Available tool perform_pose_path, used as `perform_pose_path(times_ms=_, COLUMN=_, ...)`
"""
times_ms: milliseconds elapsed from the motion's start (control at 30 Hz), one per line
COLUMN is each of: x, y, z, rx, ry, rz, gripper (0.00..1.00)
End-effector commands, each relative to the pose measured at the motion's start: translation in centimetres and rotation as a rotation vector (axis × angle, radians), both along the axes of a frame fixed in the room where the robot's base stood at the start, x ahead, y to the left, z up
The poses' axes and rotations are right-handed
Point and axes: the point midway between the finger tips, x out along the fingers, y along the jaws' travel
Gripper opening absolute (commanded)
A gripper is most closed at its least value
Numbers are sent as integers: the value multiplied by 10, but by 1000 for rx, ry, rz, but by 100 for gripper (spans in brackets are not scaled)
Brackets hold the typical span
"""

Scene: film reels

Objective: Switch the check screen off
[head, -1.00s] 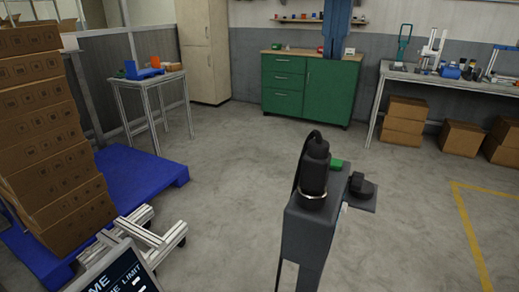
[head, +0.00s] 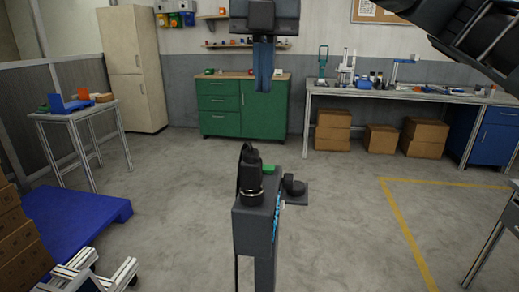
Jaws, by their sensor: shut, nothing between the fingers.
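A dark grey stand (head: 252,228) is in front of me in the head view. A thin strip of lit blue display (head: 277,216) shows on its right side, seen almost edge-on. This may be the check screen, and its face cannot be read from here. A black cylindrical device with a cable (head: 251,180) is on top of the stand. A green part (head: 268,170) and a black knob-like part (head: 294,186) are beside it. A dark segmented part of my arm (head: 475,40) crosses the upper right corner. My gripper's fingers are not in view.
Open concrete floor (head: 340,230) surrounds the stand. A blue pallet (head: 75,218) and wheeled frame (head: 85,272) are at left. A green cabinet (head: 243,110) and bench (head: 400,95) are behind. A table edge (head: 490,240) is at right.

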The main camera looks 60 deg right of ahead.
Motion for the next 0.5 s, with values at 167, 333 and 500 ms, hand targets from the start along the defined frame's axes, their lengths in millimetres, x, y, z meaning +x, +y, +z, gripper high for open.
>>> perform_pose_path(times_ms=167, x=1, y=1, z=-30, rx=4, ry=3, rz=2, gripper=0)
perform_pose_path(times_ms=333, x=2, y=2, z=-63, rx=3, ry=2, rz=1, gripper=0)
perform_pose_path(times_ms=500, x=3, y=2, z=-94, rx=5, ry=2, rz=1, gripper=0)
